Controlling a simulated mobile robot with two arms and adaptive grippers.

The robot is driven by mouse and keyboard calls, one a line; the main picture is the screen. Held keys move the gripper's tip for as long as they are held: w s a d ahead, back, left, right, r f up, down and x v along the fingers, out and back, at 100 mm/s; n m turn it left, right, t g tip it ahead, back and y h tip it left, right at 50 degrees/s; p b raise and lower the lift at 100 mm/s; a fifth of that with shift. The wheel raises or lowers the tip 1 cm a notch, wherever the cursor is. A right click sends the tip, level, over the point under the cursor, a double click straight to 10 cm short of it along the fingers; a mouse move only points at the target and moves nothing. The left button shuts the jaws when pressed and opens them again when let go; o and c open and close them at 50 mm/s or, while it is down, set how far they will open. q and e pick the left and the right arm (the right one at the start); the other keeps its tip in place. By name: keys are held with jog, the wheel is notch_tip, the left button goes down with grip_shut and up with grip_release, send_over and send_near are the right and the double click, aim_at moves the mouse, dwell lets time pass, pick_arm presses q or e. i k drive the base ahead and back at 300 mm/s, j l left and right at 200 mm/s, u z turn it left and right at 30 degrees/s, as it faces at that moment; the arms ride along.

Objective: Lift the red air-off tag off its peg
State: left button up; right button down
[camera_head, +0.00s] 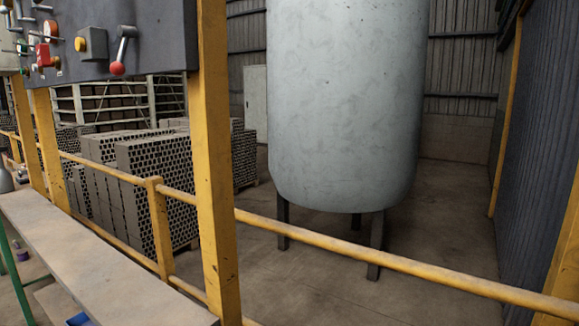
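A dark control panel (150,30) hangs at the upper left between yellow posts. Near its lower left is a small red piece (42,56) among other controls. It is too small to tell whether this is the red air-off tag, and no peg can be made out. Neither of my grippers is in view.
A yellow railing (380,262) crosses the front, with a large grey tank (345,100) on legs behind it. Stacked hollow bricks (155,190) stand behind the railing at left. A dusty bench (90,260) fills the lower left. Open floor lies around the tank.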

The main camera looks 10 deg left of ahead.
aim_at(42, 52)
jog(key=u, duration=1.6)
jog(key=i+j+z, duration=0.4)
jog(key=i, duration=0.2)
